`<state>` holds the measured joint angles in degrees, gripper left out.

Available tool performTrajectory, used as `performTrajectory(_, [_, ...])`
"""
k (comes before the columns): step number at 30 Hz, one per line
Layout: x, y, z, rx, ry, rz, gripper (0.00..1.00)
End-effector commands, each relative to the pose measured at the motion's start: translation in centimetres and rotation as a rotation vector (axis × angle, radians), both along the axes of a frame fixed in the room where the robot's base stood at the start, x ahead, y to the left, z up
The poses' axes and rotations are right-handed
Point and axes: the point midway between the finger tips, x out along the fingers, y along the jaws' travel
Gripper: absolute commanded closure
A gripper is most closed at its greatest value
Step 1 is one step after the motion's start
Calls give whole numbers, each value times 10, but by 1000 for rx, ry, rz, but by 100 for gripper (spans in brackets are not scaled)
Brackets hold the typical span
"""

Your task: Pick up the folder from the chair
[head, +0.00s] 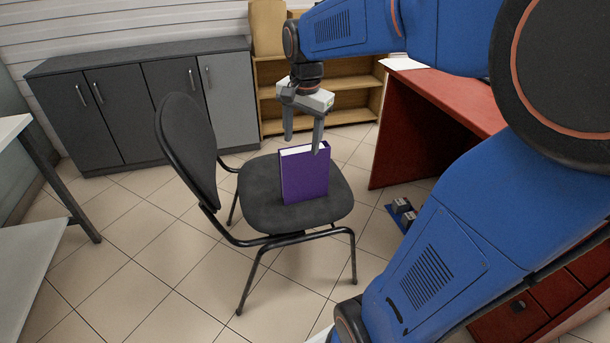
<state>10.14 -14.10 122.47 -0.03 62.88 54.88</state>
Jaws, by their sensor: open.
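A purple folder (305,177) stands upright on the seat of a dark grey chair (258,213). Its white page edges show along the top. My gripper (302,146) points down just above the folder, with its two fingers spread apart and nothing between them. The right finger's tip overlaps the folder's upper right corner in the picture, and the left finger's tip is at the upper left, just above the folder. I cannot tell from this view whether either finger touches the folder.
A red desk (421,125) stands to the right of the chair. Grey cabinets (150,105) and a wooden shelf (340,104) line the back wall. A white table (30,215) is at the left. A small blue item with grey parts (402,213) lies on the floor by the desk.

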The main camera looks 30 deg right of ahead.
Motion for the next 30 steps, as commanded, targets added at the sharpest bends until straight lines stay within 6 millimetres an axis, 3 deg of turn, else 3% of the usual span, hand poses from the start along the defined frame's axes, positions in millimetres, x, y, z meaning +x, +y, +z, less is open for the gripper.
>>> performTrajectory(6, [59,-37,-13,46,70,-322,43])
performTrajectory(12, [97,-65,-28,68,115,-550,43])
performTrajectory(22, [114,-79,-48,76,138,-669,43])
performTrajectory(30, [113,-79,-95,76,139,-667,43])
